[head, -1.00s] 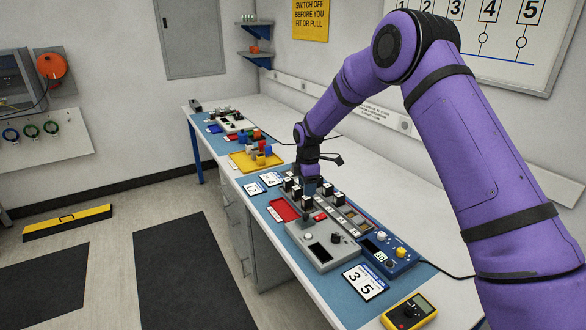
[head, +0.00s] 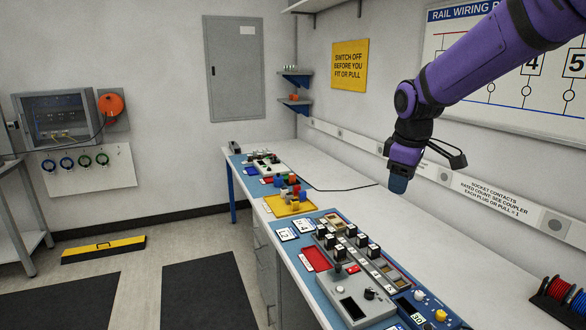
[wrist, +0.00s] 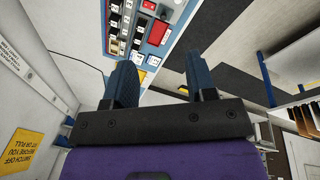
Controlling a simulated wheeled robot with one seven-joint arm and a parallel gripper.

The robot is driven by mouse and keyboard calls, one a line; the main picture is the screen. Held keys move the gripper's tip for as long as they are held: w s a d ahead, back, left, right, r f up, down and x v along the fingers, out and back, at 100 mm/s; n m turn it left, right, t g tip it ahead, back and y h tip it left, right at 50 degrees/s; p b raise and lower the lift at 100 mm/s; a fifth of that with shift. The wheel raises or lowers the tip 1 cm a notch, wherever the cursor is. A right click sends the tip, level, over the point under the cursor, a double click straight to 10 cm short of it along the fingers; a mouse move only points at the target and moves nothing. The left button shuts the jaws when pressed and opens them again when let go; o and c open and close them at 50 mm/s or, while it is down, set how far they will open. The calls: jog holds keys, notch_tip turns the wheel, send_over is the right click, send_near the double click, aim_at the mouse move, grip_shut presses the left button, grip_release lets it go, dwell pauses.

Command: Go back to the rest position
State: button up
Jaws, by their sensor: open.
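My gripper (head: 398,184) is raised in the air above the right side of the bench, near the wall, at the end of my purple arm. In the wrist view its two dark blue fingers (wrist: 160,88) stand well apart with nothing between them. The bench (head: 345,210) lies below and to the left of it. A grey control unit (head: 350,293) with a row of black plugs (head: 347,242) sits on the blue mat, apart from the gripper.
A yellow tray (head: 291,203) with coloured blocks and number cards stands farther back on the bench. Wire spools (head: 562,293) sit at the lower right. A whiteboard (head: 500,85) and a socket rail (head: 430,168) are on the wall. A yellow-black bar (head: 103,249) lies on the floor.

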jog(key=s+d+r+m+t, duration=0.1)
jog(key=s+m, duration=0.4)
jog(key=s, duration=1)
jog(key=s+d+r+m+t, duration=0.1)
jog(key=s+d+r+m, duration=0.3)
jog(key=s, duration=1.1)
jog(key=shift+d+m+t, duration=0.4)
jog(key=shift+d+m, duration=0.25)
jog(key=shift+m, duration=0.25)
